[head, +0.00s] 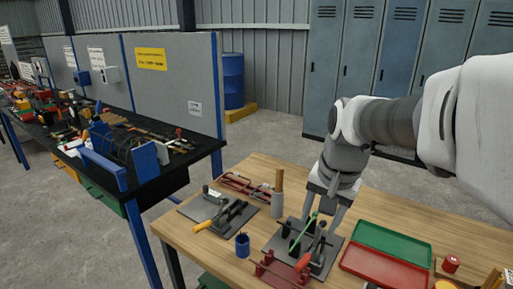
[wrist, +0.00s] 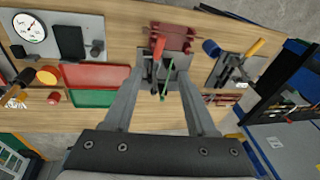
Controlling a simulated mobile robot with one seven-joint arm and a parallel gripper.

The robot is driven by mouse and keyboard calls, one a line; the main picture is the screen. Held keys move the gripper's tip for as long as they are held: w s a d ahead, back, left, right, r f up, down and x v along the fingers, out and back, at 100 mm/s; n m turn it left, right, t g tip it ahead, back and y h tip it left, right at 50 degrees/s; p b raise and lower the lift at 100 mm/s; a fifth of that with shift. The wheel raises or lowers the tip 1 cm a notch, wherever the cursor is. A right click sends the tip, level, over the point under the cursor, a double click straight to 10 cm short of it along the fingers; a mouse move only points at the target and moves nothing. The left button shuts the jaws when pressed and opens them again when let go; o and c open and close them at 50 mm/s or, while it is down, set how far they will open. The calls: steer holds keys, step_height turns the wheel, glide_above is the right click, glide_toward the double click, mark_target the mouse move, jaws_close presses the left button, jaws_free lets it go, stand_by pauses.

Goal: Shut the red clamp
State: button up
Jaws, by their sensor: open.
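The red clamp shows its red handle (head: 303,262) at the front of a grey plate (head: 272,245) on the wooden table. In the wrist view the red handle (wrist: 158,47) lies just beyond my fingertips. The clamp's dark metal body is partly hidden and its exact pose is unclear. A thin green bar (head: 302,234) leans over the same plate. My gripper (head: 322,222) points down above the back of the plate. Its two fingers are spread, with nothing held, and the plate shows between them in the wrist view (wrist: 160,70).
A red rack (head: 278,272) stands in front of the plate. A yellow-handled clamp (head: 203,227) sits on another plate to the left, near a blue cup (head: 242,245). A wooden-handled tool (head: 279,190) stands behind. Green (head: 390,243) and red (head: 385,268) trays lie right.

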mark_target(304, 260)
steer(key=shift+m+g+y, duration=0.5)
steer(key=shift+m+g, duration=0.1)
steer(key=shift+m, duration=0.1)
steer(key=w+f, duration=0.2)
steer(key=f, duration=0.4)
steer(key=w+f+b, duration=0.1)
steer(key=f, duration=0.5)
steer(key=w+f+b, duration=0.1)
steer(key=w+f, duration=0.1)
steer(key=f, duration=0.5)
steer(key=shift+w+a+f, duration=0.1)
steer(key=shift+w, duration=0.2)
jaws_close()
